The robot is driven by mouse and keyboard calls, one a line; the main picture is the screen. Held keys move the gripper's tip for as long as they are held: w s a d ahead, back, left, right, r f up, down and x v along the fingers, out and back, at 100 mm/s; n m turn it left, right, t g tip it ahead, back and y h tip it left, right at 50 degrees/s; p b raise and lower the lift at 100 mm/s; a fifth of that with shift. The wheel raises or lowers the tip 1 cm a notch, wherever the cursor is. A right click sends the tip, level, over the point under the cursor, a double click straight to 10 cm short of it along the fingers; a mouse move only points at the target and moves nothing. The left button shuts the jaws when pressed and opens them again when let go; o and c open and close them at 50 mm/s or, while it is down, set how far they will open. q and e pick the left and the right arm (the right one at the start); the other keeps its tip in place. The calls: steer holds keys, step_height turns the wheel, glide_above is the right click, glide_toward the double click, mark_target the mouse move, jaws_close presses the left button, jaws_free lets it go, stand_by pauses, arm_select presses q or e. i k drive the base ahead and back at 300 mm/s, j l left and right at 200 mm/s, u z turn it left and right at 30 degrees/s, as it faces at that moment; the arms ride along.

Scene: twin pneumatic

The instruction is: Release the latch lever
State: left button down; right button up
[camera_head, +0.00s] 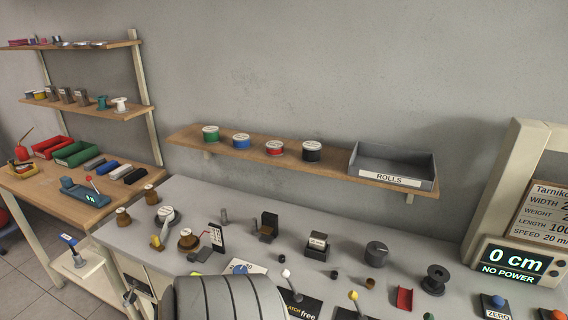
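The latch lever (291,287) stands on the grey bench at the bottom centre, with a white knob on a thin tilted rod. A black label (304,309) beside its base reads "LATCH free", partly cut off by the frame edge. A second lever (355,298) with a yellow knob stands to its right, also on a black plate. The lower part of this plate is out of view. Neither of my grippers shows in this view, so nothing is seen touching the latch lever.
A large grey banded cylinder (228,298) rises at the bottom, left of the latch lever. A red channel piece (404,299) and a black spool (435,279) lie to the right. The display (515,263) reads "0 cm NO POWER". A shelf (335,172) with a ROLLS tray (392,178) hangs behind.

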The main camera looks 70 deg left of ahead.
mark_target(285, 272)
steer(key=u, duration=2.25)
